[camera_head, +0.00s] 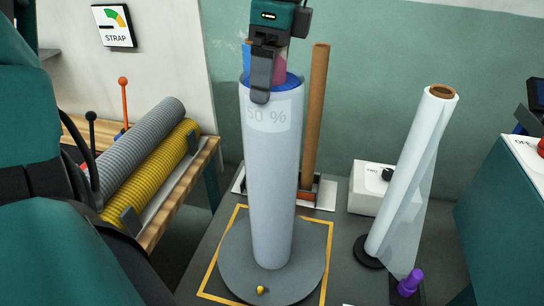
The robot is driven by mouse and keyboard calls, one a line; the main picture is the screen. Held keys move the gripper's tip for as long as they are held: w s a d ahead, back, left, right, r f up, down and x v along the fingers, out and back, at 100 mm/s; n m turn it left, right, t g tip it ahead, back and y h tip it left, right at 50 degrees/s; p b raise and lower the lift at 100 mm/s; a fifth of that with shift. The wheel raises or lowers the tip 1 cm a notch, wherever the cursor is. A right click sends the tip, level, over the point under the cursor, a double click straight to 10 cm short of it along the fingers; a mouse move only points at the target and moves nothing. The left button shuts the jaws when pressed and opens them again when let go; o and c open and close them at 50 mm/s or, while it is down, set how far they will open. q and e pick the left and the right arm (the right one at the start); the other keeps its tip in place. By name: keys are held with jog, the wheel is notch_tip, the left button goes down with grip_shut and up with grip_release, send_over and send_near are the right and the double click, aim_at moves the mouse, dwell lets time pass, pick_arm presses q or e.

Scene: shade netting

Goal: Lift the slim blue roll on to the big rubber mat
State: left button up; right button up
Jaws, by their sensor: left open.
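A tall pale blue-grey roll (270,165) marked "50 %" stands upright on a round grey disc (235,265); its visible end is bright blue. A pink piece (280,68) shows behind that finger. Whether the fingers touch the roll is unclear. No mat is clearly distinct; the disc lies inside a yellow floor outline (218,259). My right gripper is not in view.
A brown tube (315,115) stands close behind the roll. A translucent film roll (408,170) leans at the right, near a white box (370,187) and a purple knob (410,282). Grey (140,145) and yellow (150,165) ribbed rolls lie on a wooden bench at left.

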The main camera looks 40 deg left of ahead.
pick_arm(q)
grip_shut()
dwell(1.0)
jog(key=shift+r, duration=0.1)
